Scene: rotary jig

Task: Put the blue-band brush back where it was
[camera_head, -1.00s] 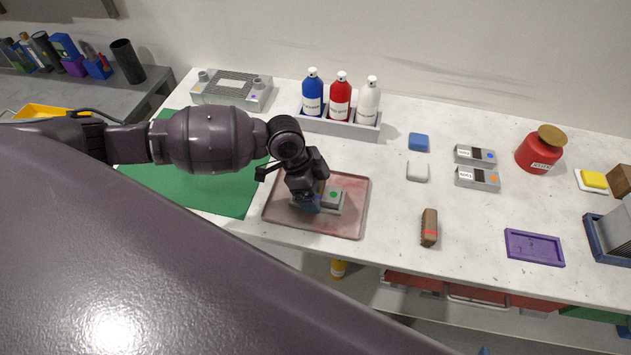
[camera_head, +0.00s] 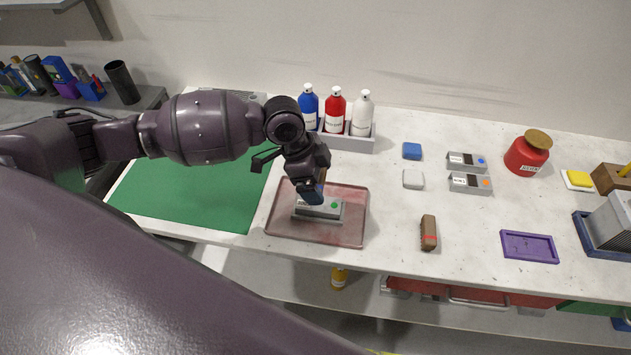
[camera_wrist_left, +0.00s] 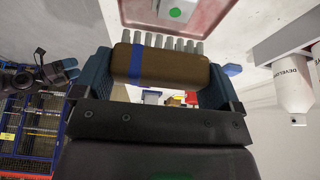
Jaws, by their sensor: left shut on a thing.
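The blue-band brush (camera_wrist_left: 185,66) shows in the left wrist view, with a brown body, a blue band near one end and a row of grey bristles. My left gripper (camera_wrist_left: 158,76) is shut on it, one finger at each end. In the head view my left gripper (camera_head: 312,192) is over the reddish tray (camera_head: 347,232), above a grey block with a green dot (camera_head: 325,210). The fingers mostly hide the brush there. I cannot tell the gap between brush and block.
A red-band brush (camera_head: 428,236) lies right of the tray. A purple tray (camera_head: 529,246) is farther right. A green mat (camera_head: 190,195) is at left. A bottle rack (camera_head: 347,141) stands behind. Bare counter lies between the reddish tray and the red-band brush.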

